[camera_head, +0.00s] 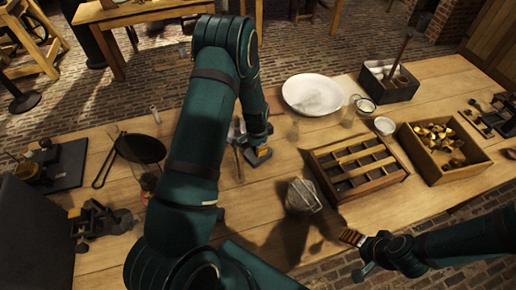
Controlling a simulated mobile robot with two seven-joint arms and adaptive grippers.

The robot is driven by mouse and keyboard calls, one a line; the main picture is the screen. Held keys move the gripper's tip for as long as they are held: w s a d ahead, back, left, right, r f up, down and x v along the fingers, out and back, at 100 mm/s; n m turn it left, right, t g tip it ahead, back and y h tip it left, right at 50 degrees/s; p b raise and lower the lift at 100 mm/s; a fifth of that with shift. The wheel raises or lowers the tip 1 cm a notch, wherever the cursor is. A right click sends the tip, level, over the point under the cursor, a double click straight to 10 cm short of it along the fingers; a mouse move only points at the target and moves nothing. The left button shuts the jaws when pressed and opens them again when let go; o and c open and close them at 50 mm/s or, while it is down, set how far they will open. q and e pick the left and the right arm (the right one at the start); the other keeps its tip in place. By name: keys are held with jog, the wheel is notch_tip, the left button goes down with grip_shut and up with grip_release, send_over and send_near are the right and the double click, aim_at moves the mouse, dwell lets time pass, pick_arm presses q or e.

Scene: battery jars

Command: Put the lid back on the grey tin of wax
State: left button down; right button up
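A grey, can-like vessel (302,196) stands near the front edge of the table, left of the slotted wooden tray; it may be the grey tin, and I cannot tell whether its top is covered. A small pale disc (385,125) lies right of the glass jar and could be a lid, but it is too small to be sure. My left gripper (251,145) is over the middle of the table, left of the vessel, partly hidden by its own arm; its finger gap is unclear. My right gripper (357,255) is at the front edge, right of the vessel, with its fingers apart and empty.
A slotted wooden tray (393,178), a wooden box (482,161) of brass pieces and a dark box (405,92) with a handle stand at right. A white plate (312,92) and glass jar (350,113) are behind. A black pan (140,148) lies left.

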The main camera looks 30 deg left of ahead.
pick_arm(q)
jog(key=shift+c, duration=2.3)
grip_release()
jog(key=shift+r, duration=0.1)
jog(key=shift+r+p, duration=2.05)
jog(key=shift+r, duration=1.4)
grip_shut()
jog(key=shift+f+b, duration=0.45)
jog(key=shift+f, duration=0.1)
